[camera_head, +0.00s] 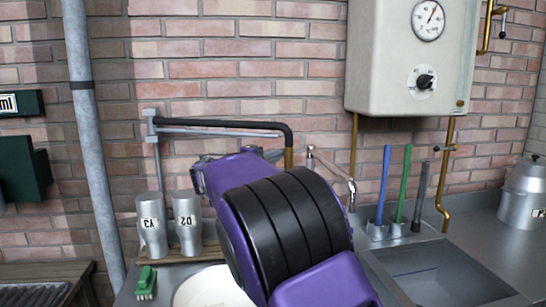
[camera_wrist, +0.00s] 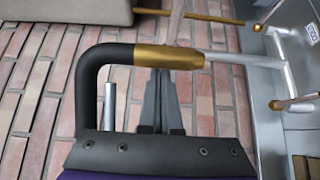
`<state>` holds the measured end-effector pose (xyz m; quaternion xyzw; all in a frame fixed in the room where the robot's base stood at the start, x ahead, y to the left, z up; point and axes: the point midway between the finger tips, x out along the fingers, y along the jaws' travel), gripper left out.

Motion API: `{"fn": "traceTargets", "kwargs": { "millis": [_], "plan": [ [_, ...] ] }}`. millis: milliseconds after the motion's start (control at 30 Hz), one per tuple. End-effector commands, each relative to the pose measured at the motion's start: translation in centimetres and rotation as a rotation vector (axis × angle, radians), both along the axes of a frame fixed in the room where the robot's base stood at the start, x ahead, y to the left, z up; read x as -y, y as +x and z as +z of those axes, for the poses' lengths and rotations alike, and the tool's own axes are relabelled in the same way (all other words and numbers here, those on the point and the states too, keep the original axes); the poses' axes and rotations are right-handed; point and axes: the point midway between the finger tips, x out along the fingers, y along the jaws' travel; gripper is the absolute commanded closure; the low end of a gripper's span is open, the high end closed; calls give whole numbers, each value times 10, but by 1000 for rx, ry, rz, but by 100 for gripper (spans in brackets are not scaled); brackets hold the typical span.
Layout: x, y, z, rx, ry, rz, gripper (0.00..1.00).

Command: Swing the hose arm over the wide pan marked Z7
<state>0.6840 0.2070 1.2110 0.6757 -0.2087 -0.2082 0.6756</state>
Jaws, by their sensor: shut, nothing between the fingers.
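The hose arm (camera_head: 225,124) is a black pipe reaching right from a grey wall bracket (camera_head: 150,122), bending down to a brass end. In the wrist view the black bend (camera_wrist: 95,75) and brass end (camera_wrist: 168,57) lie across the picture. My gripper (camera_wrist: 160,75) is shut and empty; its fingertips are close to the brass end, partly hidden behind it, and I cannot tell whether they touch. In the head view my arm hides the fingers. A pale round vessel (camera_head: 205,290) on the bench is mostly covered by my arm; no Z7 mark is readable.
Two marked metal cups (camera_head: 151,228) stand on a board at left, with a green brush (camera_head: 146,284) in front. A tap (camera_head: 335,172), several upright coloured handles (camera_head: 402,185) and a sink (camera_head: 445,275) are at right. A boiler (camera_head: 405,70) hangs above; a lidded pot (camera_head: 522,195) stands far right.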

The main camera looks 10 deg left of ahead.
Motion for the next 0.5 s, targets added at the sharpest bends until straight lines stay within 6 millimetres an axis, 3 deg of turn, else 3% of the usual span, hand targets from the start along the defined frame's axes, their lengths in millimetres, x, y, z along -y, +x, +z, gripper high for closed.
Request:
{"fn": "traceTargets", "kwargs": {
  "millis": [200, 500],
  "plan": [
    [3, -11, 0, 1, 1, 0, 100],
    [4, -12, 0, 1, 1, -1, 100]
  ]
}}
